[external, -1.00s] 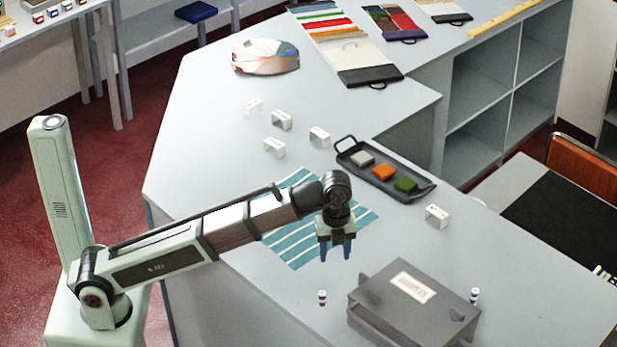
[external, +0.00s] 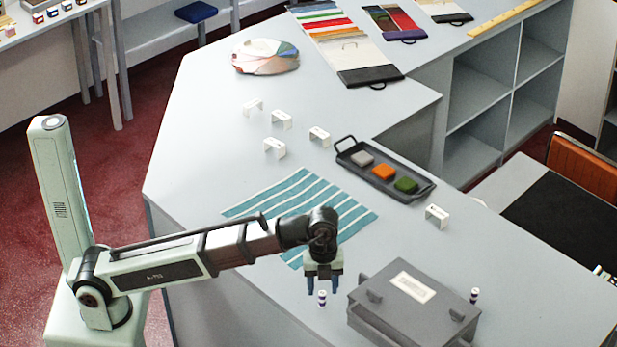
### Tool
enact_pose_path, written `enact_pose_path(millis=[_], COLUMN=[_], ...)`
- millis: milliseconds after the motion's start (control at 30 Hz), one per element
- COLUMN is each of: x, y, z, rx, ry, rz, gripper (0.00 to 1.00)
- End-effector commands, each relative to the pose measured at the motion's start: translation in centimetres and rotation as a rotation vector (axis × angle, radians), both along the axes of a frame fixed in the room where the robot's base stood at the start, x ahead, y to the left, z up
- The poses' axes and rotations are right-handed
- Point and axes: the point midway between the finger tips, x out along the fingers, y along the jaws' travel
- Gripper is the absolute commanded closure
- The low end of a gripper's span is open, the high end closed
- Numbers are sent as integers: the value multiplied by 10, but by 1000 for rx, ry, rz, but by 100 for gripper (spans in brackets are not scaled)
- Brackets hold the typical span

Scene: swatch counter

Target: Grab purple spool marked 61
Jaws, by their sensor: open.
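Two small purple-and-white spools stand upright on the grey counter. One spool (external: 322,298) is left of the grey case, near the counter's front edge. The other spool (external: 474,295) is at the right side of the case, partly close to its edge. Their numbers are too small to read, so I cannot tell which is marked 61. My gripper (external: 323,290) is open and points down at the left spool, with its two fingers to either side of the spool's top in the picture. I cannot tell whether they touch it.
The grey lidded case (external: 412,310) stands just right of my gripper. A teal striped cloth (external: 305,205) lies behind my arm. A dark tray (external: 350,150) holds grey, orange and green blocks. Several white brackets (external: 320,137) stand farther back.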

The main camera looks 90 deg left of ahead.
Motion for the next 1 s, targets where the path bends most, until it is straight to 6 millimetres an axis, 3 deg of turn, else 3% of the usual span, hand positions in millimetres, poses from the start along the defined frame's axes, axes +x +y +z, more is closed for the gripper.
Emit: enact_pose_path(millis=[233, 533, 1000], x=[-1, 0, 0], y=[0, 0, 0], z=[-29, -33, -33], rx=[0, 0, 0], ry=[2, 0, 1], rz=[0, 0, 0], gripper=[50, 50, 95])
